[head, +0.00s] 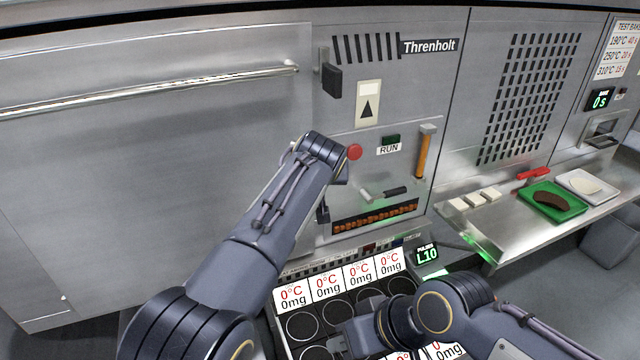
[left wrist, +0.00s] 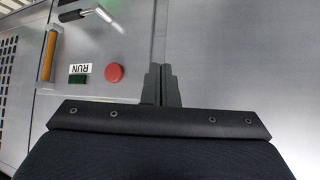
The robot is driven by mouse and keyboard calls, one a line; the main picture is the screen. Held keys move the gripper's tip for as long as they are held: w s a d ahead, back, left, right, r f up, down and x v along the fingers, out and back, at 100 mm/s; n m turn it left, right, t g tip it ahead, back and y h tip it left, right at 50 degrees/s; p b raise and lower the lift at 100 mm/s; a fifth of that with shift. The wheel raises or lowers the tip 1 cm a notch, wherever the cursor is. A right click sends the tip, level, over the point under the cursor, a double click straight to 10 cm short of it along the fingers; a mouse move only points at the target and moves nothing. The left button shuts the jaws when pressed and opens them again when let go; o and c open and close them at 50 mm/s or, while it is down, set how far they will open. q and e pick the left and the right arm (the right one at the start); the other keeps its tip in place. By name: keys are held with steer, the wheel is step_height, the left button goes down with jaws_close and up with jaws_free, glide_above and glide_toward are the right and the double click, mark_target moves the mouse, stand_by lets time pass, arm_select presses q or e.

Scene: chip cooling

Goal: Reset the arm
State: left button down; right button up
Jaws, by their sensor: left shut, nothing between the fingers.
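My left arm reaches up from the lower left in the head view, its wrist (head: 320,150) in front of the Threnholt panel. The left gripper's fingers are hidden there. In the left wrist view the left gripper (left wrist: 162,72) is shut and empty, its fingers together against a background of grey metal.
The panel carries a red button (head: 354,152), an orange-handled lever (head: 425,152) and a row of orange pieces (head: 375,217). The well board has labels (head: 326,284) reading 0°C and 0mg. A green tray (head: 568,207) and a white tray (head: 596,178) stand on the right shelf.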

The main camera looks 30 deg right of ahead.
arm_select(q)
steer(key=shift+s+a+r, duration=0.1)
steer(key=shift+s+r, duration=0.2)
steer(key=w+a+r+n+g, duration=0.1)
steer(key=w+a+r+n, duration=0.1)
steer(key=a, duration=1.1)
steer(key=w+a+r+n+g, duration=0.1)
steer(key=w+a+r, duration=0.15)
steer(key=a, duration=1.05)
steer(key=s+a+f+n, duration=0.1)
steer(key=s+a, duration=0.3)
steer(key=a, duration=0.5)
steer(key=s+a+n, duration=0.1)
steer(key=s+a, duration=0.3)
steer(key=a, duration=0.4)
steer(key=s+a+f+n, duration=0.1)
steer(key=s+a+f, duration=0.2)
steer(key=s+a, duration=0.45)
steer(key=s+a+f, duration=0.1)
steer(key=s+f, duration=0.4)
steer(key=s, duration=0.4)
steer(key=s+a+f+n, duration=0.1)
steer(key=s+f, duration=0.3)
steer(key=s, duration=0.5)
steer(key=shift+s+a+f+n+g+y, duration=0.3)
steer(key=shift+a+f+y, duration=0.1)
steer(key=shift+a, duration=0.15)
